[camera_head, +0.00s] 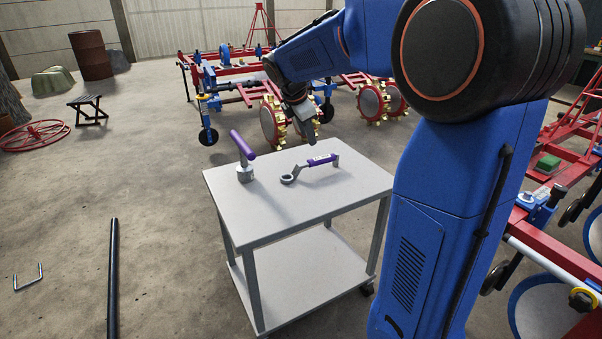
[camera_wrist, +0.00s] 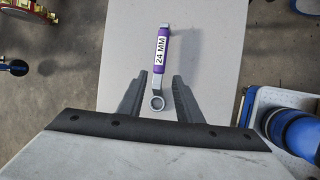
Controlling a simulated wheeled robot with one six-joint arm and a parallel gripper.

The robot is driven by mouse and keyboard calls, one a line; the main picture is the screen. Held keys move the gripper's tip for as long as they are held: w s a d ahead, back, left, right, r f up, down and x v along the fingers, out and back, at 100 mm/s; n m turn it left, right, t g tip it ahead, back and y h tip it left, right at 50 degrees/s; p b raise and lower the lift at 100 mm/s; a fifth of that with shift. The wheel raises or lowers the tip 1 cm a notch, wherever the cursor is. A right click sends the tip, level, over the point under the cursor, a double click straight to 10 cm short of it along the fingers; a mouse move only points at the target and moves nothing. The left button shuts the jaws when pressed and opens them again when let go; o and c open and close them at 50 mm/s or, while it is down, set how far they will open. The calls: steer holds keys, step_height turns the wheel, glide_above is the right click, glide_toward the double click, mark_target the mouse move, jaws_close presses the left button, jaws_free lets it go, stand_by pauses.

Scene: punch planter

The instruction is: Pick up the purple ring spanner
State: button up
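The purple ring spanner (camera_head: 318,162) lies on the top of a white wheeled cart (camera_head: 298,205). Its ring end points left toward the cart's middle in the head view. In the wrist view the spanner (camera_wrist: 161,62) shows a purple handle with a "24 MM" label, its ring end toward me. My gripper (camera_head: 309,138) is above the cart top, over the spanner's far side in the head view. In the wrist view my gripper's two fingers (camera_wrist: 159,92) are apart, with the ring end showing between them. Nothing is held. The height of the fingers above the spanner is hard to tell.
Red and blue farm machinery (camera_head: 240,85) stands behind the cart and at the right. A black bar (camera_head: 113,275) lies on the floor at left.

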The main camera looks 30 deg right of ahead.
mark_target(316, 159)
steer(key=x, duration=1.5)
steer(key=shift+d+f, duration=0.25)
steer(key=shift+f, duration=0.1)
steer(key=shift+c, duration=0.6)
jaws_close()
